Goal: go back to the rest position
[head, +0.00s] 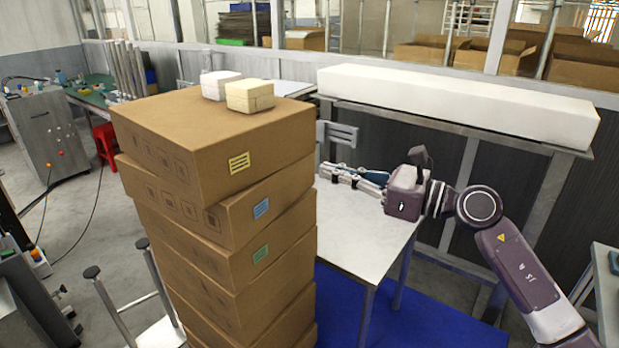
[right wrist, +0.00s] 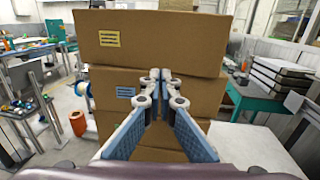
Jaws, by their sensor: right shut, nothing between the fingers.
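My right gripper (head: 326,171) reaches in from the right in the head view, above a white table. Its fingers are shut with nothing between them and point left toward a tall stack of cardboard boxes. In the right wrist view the closed fingertips (right wrist: 160,76) are in front of the stacked boxes (right wrist: 150,40); I cannot tell whether they touch. My left gripper is not in view.
The box stack (head: 215,145) stands in the middle, with two small pale boxes (head: 250,95) on top. The white table (head: 372,235) lies under my right gripper. A long white block (head: 455,100) sits behind my right arm. A red stool (head: 106,143) is at left.

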